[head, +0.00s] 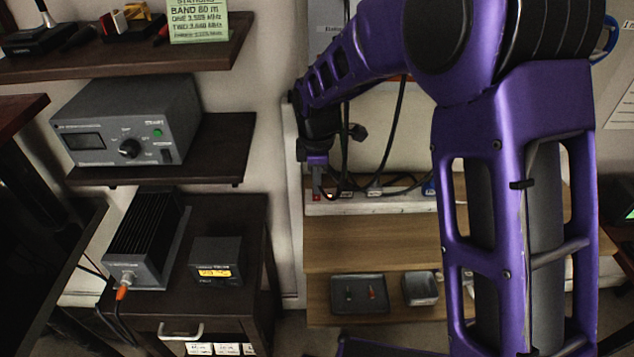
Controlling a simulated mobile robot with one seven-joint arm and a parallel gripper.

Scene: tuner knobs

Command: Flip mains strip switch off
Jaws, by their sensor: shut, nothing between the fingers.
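The white mains strip (400,207) lies along the back of the upper wooden shelf. A small red switch (316,197) shows at the strip's left end; it is too small to tell which way it is tipped. My gripper (325,194) points down at the left end of the strip, right by the red switch. Its fingers are dark and small in this view, and they look shut and empty. I cannot tell whether they touch the switch. My purple arm hides the right part of the strip.
Black cables (392,140) and plugs hang behind the strip, close to my gripper. A grey tray (359,294) with small parts and a metal bin (420,288) are on the lower shelf. A grey tuner box (130,125) sits on a dark shelf at left.

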